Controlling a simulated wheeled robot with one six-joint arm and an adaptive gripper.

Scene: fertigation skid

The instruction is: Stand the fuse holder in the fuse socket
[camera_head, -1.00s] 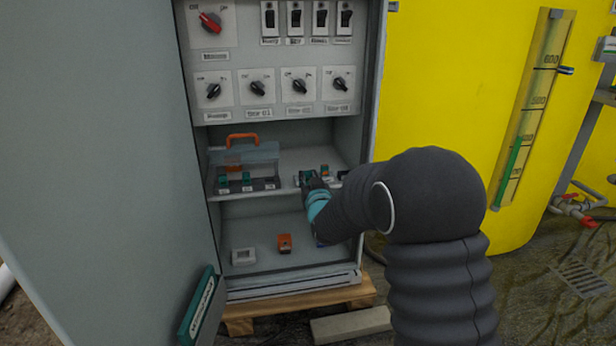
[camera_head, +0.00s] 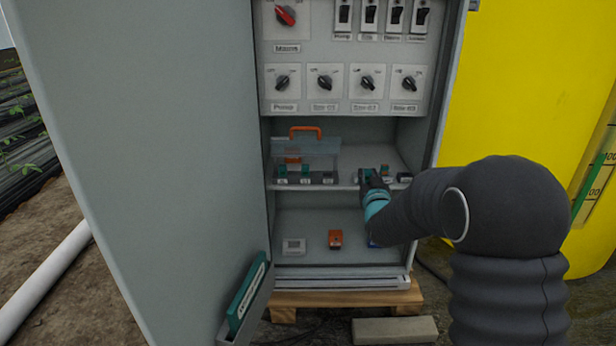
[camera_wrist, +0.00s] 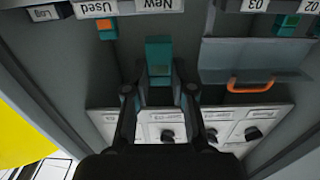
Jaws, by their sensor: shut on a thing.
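The teal fuse holder (camera_wrist: 158,55) is between my fingertips in the wrist view. My gripper (camera_wrist: 158,88) is shut on it, in front of the tray marked New (camera_wrist: 155,5). In the head view my gripper (camera_head: 371,183) reaches into the cabinet at the middle shelf. To its left on the shelf is a row of numbered sockets. The left two hold teal holders (camera_head: 304,171). The right one, the fuse socket marked 03 (camera_wrist: 255,5), shows no holder in it. The lower end of the held holder is not clear.
A clear cover with an orange handle (camera_head: 305,130) stands raised behind the sockets. The tray marked Used (camera_wrist: 97,8) and one marked Log (camera_wrist: 46,12) sit beside New. Switch panels (camera_head: 345,85) are above. An orange block (camera_head: 335,239) lies on the cabinet floor. The cabinet door (camera_head: 150,150) stands open on the left.

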